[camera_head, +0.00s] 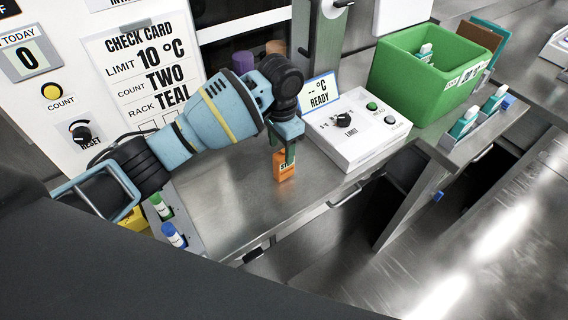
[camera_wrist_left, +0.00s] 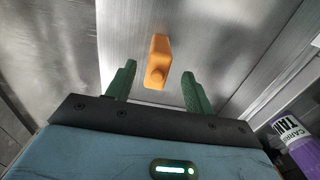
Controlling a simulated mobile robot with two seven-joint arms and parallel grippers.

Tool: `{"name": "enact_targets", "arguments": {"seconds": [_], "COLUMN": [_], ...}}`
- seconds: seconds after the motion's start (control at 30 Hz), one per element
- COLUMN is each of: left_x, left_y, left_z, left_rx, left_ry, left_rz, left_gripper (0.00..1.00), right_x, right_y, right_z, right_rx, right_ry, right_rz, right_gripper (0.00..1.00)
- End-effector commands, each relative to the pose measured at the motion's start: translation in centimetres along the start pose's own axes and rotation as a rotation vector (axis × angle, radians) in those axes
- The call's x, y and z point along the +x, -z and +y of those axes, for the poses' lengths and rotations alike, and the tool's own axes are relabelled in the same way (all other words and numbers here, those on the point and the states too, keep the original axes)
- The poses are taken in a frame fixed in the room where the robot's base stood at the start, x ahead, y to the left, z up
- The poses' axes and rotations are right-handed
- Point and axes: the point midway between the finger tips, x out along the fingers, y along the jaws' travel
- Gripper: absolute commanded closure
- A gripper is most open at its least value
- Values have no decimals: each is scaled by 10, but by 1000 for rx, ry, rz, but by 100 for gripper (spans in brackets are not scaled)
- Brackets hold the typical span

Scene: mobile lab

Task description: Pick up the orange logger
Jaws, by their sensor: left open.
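In the left wrist view the two green fingers of the gripper (camera_wrist_left: 158,82) are apart, with a gap on each side of the logger. I cannot tell whether a finger touches it. My right gripper does not show.
A white control box (camera_head: 358,130) with a knob and a READY display (camera_head: 319,91) is close to the right of the logger. A green bin (camera_head: 426,75) stands farther right. Capped tubes (camera_head: 172,235) are at the left. A purple-labelled container (camera_wrist_left: 299,140) is at lower right in the wrist view.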

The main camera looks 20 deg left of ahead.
Motion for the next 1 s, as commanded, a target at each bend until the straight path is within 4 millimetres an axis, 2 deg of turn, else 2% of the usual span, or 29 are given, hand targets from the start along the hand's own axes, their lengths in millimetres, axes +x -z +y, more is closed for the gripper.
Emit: {"name": "enact_targets", "arguments": {"seconds": [0.3,0.43,0.67,1.0], "left_x": [42,50,50,49], "left_y": [5,5,5,5], "left_z": [3,3,2,2], "left_rx": [0,1,1,1], "left_ry": [-2,0,1,1], "left_rz": [-3,-2,0,0], "left_gripper": [47,47,47,92], "right_x": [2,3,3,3], "right_y": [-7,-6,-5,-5], "right_z": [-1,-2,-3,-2], "right_rx": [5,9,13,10], "right_ry": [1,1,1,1], "right_rz": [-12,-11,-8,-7], "right_gripper": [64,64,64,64]}}
